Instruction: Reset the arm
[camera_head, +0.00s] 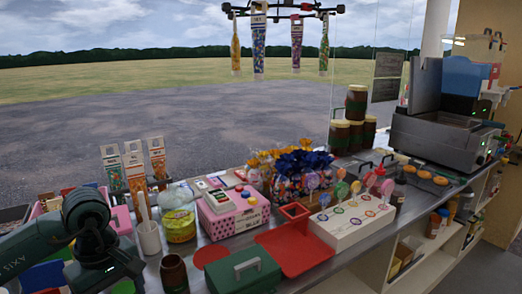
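My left arm comes in from the left edge and bends down at the lower left, over the near left end of the counter. Its dark end, where my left gripper (105,270) is, faces down at the bottom of the view. I cannot make out its fingers or whether it holds anything. My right arm and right gripper are not in view. The task names no other object.
On the counter near my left arm stand a white cup (149,238), a yellow-green tub (180,226) and a brown jar (174,273). A green box (243,274), red tray (296,250), pink box (234,213) and white lollipop stand (352,222) follow rightward. A fryer (440,132) stands far right.

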